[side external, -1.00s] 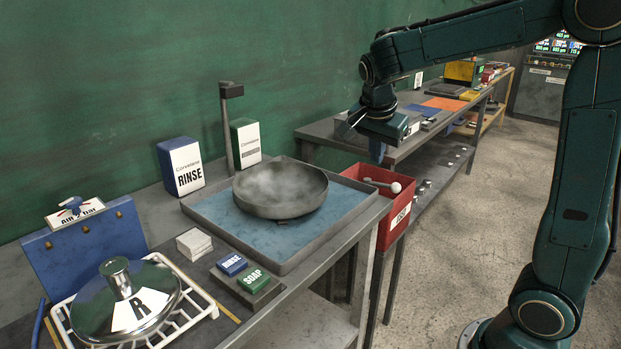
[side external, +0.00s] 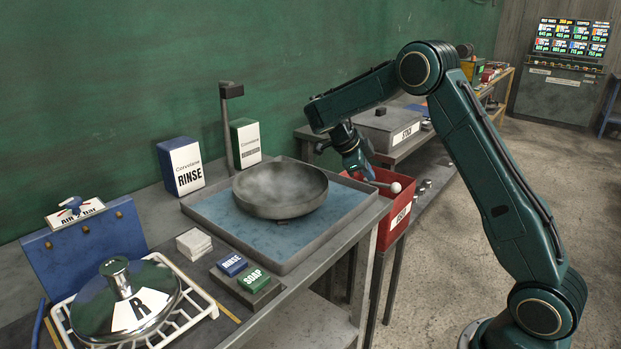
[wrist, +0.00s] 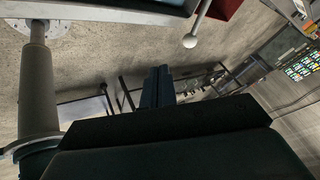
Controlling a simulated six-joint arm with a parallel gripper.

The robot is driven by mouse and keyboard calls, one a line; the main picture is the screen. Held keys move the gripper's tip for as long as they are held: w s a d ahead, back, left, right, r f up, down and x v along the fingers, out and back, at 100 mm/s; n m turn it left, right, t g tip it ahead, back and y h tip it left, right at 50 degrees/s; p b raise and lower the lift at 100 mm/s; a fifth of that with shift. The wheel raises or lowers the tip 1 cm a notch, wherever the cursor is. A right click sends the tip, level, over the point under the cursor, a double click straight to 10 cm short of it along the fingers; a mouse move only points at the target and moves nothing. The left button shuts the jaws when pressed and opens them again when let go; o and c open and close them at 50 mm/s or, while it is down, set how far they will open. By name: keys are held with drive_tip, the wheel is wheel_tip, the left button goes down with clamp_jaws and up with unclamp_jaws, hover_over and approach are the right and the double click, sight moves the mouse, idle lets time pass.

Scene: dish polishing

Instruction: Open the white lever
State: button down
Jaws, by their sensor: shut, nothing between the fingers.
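The white lever (side external: 396,187), a pale rod with a round ball end, sticks out over the red box (side external: 407,220) at the right end of the front bench. In the wrist view the white ball (wrist: 190,41) hangs near the top, with the red box (wrist: 226,8) at the top edge. My gripper (side external: 369,178) is shut and empty, pointing down close to the lever's rod, left of the ball in the side view. In the wrist view its closed dark fingers (wrist: 158,80) are apart from the ball. Whether the fingers touch the rod cannot be told.
A grey stock box (side external: 391,128) sits on the back bench. The concrete floor (side external: 470,235) right of the red box is clear apart from my arm.

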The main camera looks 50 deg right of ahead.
drive_tip(key=shift+w+d+f+m+g, duration=0.1)
drive_tip(key=shift+d+f+m+g, duration=0.15)
drive_tip(key=shift+d+f+m, duration=0.25)
drive_tip(key=shift+w+d+f+m+g, duration=0.1)
drive_tip(key=shift+d+f+m+g, duration=0.15)
drive_tip(key=shift+f+m, duration=0.45)
drive_tip(key=shift+f, duration=0.1)
drive_tip(key=shift+s+d+f, duration=0.4)
drive_tip(key=shift+d+f, duration=0.75)
drive_tip(key=shift+d, duration=0.45)
drive_tip(key=shift+s+d+f, duration=0.4)
drive_tip(key=shift+d+f, duration=0.7)
drive_tip(key=shift+d, duration=0.45)
drive_tip(key=shift+s+d+f, duration=0.4)
drive_tip(key=shift+d+f, duration=0.75)
drive_tip(key=shift+d, duration=0.45)
